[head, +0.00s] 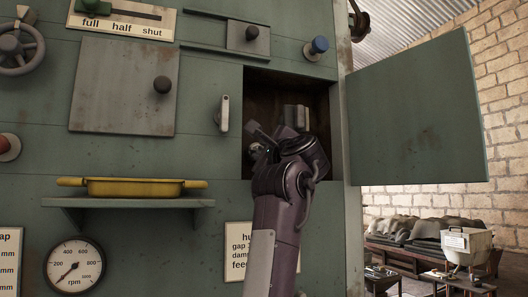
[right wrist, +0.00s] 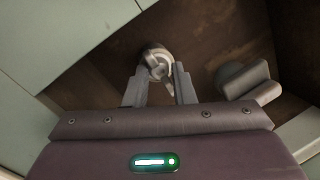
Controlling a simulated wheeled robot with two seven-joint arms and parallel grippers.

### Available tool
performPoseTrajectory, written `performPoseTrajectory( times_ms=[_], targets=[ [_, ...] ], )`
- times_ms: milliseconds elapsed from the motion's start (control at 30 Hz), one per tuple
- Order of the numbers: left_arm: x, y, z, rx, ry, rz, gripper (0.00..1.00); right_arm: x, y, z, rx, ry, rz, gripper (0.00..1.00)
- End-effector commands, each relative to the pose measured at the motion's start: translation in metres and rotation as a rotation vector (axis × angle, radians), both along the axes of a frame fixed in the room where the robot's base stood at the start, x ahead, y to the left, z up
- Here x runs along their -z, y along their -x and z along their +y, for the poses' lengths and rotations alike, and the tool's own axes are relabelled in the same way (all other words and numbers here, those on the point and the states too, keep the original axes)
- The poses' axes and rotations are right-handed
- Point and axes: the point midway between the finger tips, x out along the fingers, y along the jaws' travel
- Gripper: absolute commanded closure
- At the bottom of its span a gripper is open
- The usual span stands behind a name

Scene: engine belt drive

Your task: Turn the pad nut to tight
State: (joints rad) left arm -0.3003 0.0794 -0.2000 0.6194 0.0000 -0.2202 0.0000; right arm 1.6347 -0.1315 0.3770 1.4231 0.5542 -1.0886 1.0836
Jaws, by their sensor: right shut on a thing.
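The pad nut (right wrist: 157,62), a round grey metal piece with a wing or lever on it, is on the dark back wall of the open compartment. My right gripper (right wrist: 160,86) reaches into the compartment with one finger on each side of the nut, shut on it. In the head view my right gripper (head: 262,143) and wrist cover most of the nut. Its tight or loose marking cannot be read. My left gripper is not in view.
The compartment's green door (head: 418,112) stands open to the right. A grey block (right wrist: 242,78) sits inside, right of my gripper. A white handle (head: 224,113) is left of the opening. A yellow tray (head: 133,188) stands on a shelf at lower left.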

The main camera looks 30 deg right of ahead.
Motion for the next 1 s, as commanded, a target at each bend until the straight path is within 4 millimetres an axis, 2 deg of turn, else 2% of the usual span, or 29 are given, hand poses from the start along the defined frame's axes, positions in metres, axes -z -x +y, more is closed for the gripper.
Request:
performPoseTrajectory(
  times_ms=[333, 867, 900, 1000],
  targets=[
    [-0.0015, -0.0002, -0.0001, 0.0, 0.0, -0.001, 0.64, -0.0006, -0.0001, 0.0007, 0.0, -0.14, -0.036, 0.97],
    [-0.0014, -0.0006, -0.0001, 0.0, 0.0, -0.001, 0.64, 0.002, -0.0011, -0.0002, 0.0, -0.169, -0.038, 0.97],
    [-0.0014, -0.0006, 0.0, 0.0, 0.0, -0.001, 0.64, 0.0022, -0.0012, -0.0003, 0.0, -0.169, -0.038, 0.72],
    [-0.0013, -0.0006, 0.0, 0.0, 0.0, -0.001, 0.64, 0.0022, -0.0013, -0.0002, 0.0, -0.167, -0.036, 0.59]
  ],
)
